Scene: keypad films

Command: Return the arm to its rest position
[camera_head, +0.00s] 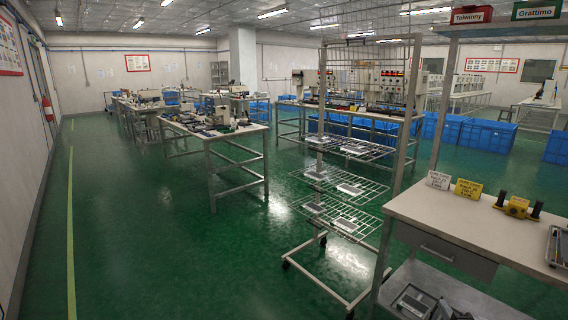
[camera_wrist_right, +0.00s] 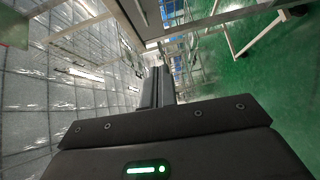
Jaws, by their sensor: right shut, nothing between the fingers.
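My right gripper (camera_wrist_right: 157,72) shows in the right wrist view, with its two dark fingers close together, shut and empty. Its dark body fills the lower part of that view, with a green light on it. That view is strongly tilted, with ceiling on the left and green floor on the right. Neither gripper shows in the head view, and no part of my left arm is visible.
A workbench (camera_head: 457,229) with a drawer stands at the right, carrying yellow and white cards. A wheeled wire rack (camera_head: 330,182) holding grey parts stands left of it. A cluttered table (camera_head: 214,139) is farther back. Green floor (camera_head: 150,240) is clear at left and front.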

